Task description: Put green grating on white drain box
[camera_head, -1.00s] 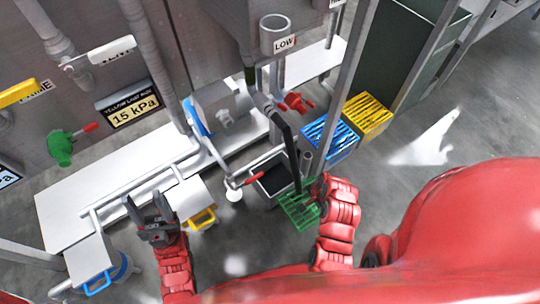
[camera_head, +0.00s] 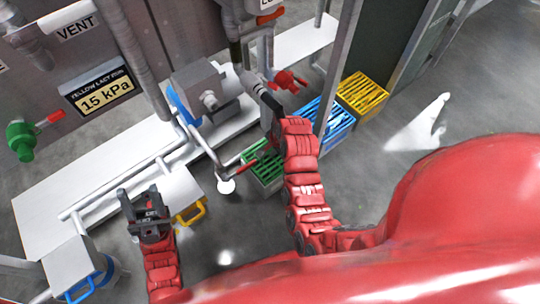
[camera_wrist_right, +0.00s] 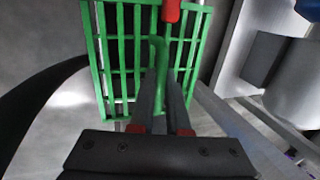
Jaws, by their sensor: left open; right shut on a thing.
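The green grating (camera_head: 259,166) is over the white drain box (camera_head: 270,191), of which only part of the light wall shows in the head view. I cannot tell whether the grating rests on the rim or hangs just above it. My right gripper is shut on the grating's upright green handle, as the right wrist view shows (camera_wrist_right: 166,108). In the head view its fingers are largely hidden by my arm. My left gripper (camera_head: 139,203) is open and empty at the lower left, apart from the grating.
A red-handled lever (camera_head: 240,168) with a white ball lies close to the grating's left side. Blue (camera_head: 335,120) and yellow (camera_head: 364,95) crates stand to the right. Pipes and a post rise nearby. The floor at the lower middle is clear.

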